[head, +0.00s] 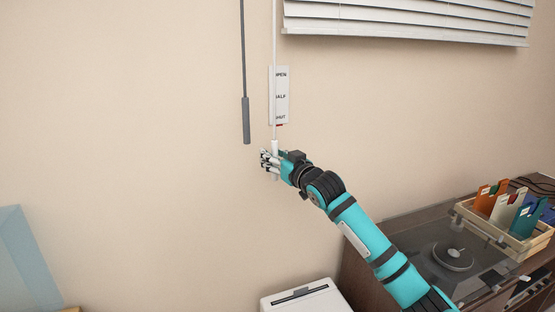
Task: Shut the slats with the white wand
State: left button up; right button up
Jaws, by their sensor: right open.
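The white wand (275,60) hangs straight down in front of the wall, left of the window blind. Its thicker white handle (275,146) is at my right gripper (266,159), which is open with its fingers at the handle; whether they touch it I cannot tell. The white slats (410,18) of the blind show at the top right, cut off by the frame. A white label (281,95) behind the wand reads OPEN, HALF and a partly hidden last word, with a small red mark at its lower end. My left gripper is not in view.
A grey wand (245,120) hangs just left of the white one. A dark cabinet at the right bears a turntable (453,258) and a wooden crate (503,234) of colourful sleeves. A white box-like unit (306,299) stands below.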

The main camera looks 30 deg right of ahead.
jog(key=s, duration=1.2)
jog(key=shift+a, duration=0.25)
